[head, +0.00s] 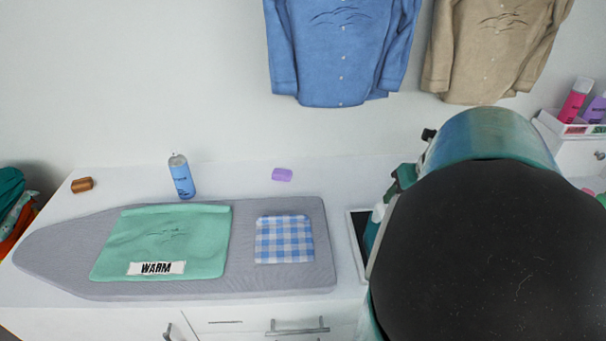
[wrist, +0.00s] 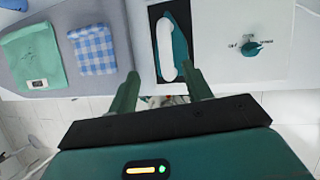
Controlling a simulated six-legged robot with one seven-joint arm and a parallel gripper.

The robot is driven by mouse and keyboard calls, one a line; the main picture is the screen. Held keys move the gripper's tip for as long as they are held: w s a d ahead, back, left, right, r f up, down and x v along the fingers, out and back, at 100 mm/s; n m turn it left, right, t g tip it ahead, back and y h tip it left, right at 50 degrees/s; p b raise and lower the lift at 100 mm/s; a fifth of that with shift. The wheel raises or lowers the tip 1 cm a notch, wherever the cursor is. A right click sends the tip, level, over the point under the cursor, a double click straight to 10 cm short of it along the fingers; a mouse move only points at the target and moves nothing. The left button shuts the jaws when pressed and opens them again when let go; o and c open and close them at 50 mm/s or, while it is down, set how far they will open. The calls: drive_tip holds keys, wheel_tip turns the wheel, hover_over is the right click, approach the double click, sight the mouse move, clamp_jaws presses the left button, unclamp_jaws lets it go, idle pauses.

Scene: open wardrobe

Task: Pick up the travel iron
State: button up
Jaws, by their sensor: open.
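The travel iron (wrist: 181,46) shows in the wrist view as a teal body with a white rounded handle on top. It lies on a dark rectangular rest pad (wrist: 157,14) at the top middle. My gripper (wrist: 163,84) is open and empty, with its two green fingers spread apart below the iron in the picture. The iron's near end lies between the finger directions, and I see no finger touching it. In the head view, my own arm covers most of the iron's place, and only an edge of the dark pad (head: 356,240) shows.
A grey ironing board (head: 262,281) holds a green cloth labelled WARM (head: 170,240) and a blue checked cloth (head: 284,239). A blue spray can (head: 182,178), a purple block (head: 282,174) and a brown block (head: 82,184) stand behind. A teal dial (wrist: 250,48) sits right of the pad.

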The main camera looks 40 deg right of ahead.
drive_tip(key=shift+m, duration=0.6)
drive_tip(key=x, duration=0.5)
drive_tip(key=s+x, duration=0.1)
drive_tip(key=x, duration=0.2)
drive_tip(key=shift+w+d+f, duration=0.15)
drive_tip(key=shift+d+f, duration=0.1)
drive_tip(key=shift+f, duration=0.25)
drive_tip(key=x, duration=0.5)
drive_tip(key=shift+w, duration=0.15)
drive_tip(key=shift+d, duration=0.1)
drive_tip(key=c, duration=1.1)
